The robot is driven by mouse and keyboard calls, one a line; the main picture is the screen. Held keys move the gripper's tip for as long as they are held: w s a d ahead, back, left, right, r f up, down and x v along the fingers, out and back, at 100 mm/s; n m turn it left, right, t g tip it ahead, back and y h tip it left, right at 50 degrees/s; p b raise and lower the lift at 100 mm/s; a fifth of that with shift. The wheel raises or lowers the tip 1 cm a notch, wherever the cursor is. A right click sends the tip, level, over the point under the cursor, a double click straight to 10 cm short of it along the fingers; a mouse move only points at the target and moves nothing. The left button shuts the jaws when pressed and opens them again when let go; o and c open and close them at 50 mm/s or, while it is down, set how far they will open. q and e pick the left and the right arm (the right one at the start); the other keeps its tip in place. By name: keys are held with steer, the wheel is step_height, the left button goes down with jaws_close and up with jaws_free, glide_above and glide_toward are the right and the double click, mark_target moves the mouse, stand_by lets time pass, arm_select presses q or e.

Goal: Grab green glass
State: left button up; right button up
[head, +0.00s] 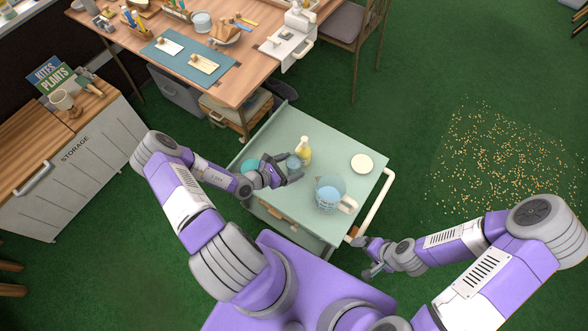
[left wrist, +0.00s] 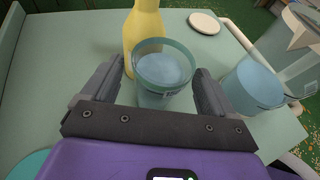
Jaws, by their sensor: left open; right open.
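The green glass (left wrist: 164,95) is a see-through, rimmed tumbler standing upright on the pale green cart top (head: 335,150). In the head view it shows small (head: 293,162), partly hidden by my left gripper. My left gripper (head: 287,170) is open, with one finger on each side of the glass in the left wrist view; I cannot tell whether either finger touches it. My right gripper (head: 370,259) is open and empty, low beside the cart's front right corner, away from the glass.
A yellow bottle (head: 304,151) stands right behind the glass. A white disc (head: 362,164) lies farther right, a teal round item (head: 250,166) to the left. A cluttered desk (head: 240,85) is behind.

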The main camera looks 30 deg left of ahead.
arm_select(q)
steer(key=shift+x, duration=0.8)
steer(key=shift+r, duration=0.1)
steer(key=c, duration=1.2)
steer(key=shift+r, duration=0.1)
